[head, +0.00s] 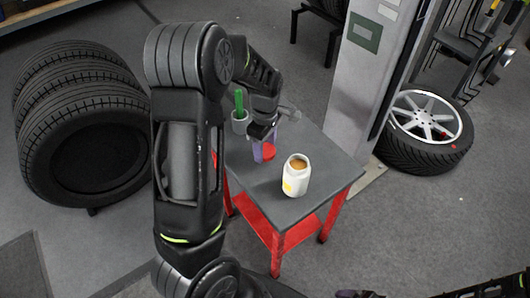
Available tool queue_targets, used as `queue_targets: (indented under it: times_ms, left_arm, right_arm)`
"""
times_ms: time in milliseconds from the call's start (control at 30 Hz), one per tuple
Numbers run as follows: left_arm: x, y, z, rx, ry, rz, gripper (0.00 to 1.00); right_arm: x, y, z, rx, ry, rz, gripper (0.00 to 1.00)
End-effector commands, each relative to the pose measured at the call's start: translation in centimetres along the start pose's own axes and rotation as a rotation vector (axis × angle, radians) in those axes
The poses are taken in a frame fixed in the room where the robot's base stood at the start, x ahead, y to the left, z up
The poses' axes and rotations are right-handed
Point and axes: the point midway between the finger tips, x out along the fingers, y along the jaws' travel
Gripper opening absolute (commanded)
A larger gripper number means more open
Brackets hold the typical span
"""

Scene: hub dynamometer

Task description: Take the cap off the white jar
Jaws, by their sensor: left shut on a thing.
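The white jar (296,177) stands upright on the small grey-topped table, with a yellow mark on its side. Its mouth is open and brown contents show inside. A red cap (269,152) is apart from the jar, to its upper left in the head view. My left gripper (263,147) is over the table behind the jar, shut on the red cap. I cannot tell whether the cap touches the tabletop. My own arm hides part of the table's left side.
The table (322,178) has red legs and a red lower shelf. A grey cup with a green-handled thing (239,107) and a hammer (289,112) are near its back. A grey post (362,75) stands behind it. Stacked tyres (75,110) are left, a wheel (425,130) right.

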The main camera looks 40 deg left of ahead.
Motion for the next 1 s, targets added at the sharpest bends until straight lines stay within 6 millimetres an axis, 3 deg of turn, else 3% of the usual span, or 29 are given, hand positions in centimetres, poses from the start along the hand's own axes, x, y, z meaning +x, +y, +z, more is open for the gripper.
queue_targets:
  times_ms: [167,567,600,833,1000]
  left_arm:
    - [2.5,-0.1,0.0,-0.001,0.000,-0.004,0.07]
    - [3.0,-0.1,0.0,0.000,0.000,-0.002,0.07]
    - [2.9,0.0,0.0,0.000,0.000,-0.001,0.57]
    - [2.9,0.0,0.0,0.000,0.000,-0.001,0.75]
    - [2.9,-0.1,0.0,0.000,0.000,-0.002,0.77]
  right_arm:
    - [0.4,0.2,0.0,0.000,0.000,0.000,0.89]
    - [0.6,0.2,0.0,0.000,0.000,0.000,0.89]
    - [0.6,0.2,0.0,0.000,0.000,0.000,0.89]
    - [0.5,0.2,0.0,0.000,0.000,0.000,0.89]
    - [0.5,0.2,0.0,0.000,0.000,0.000,0.89]
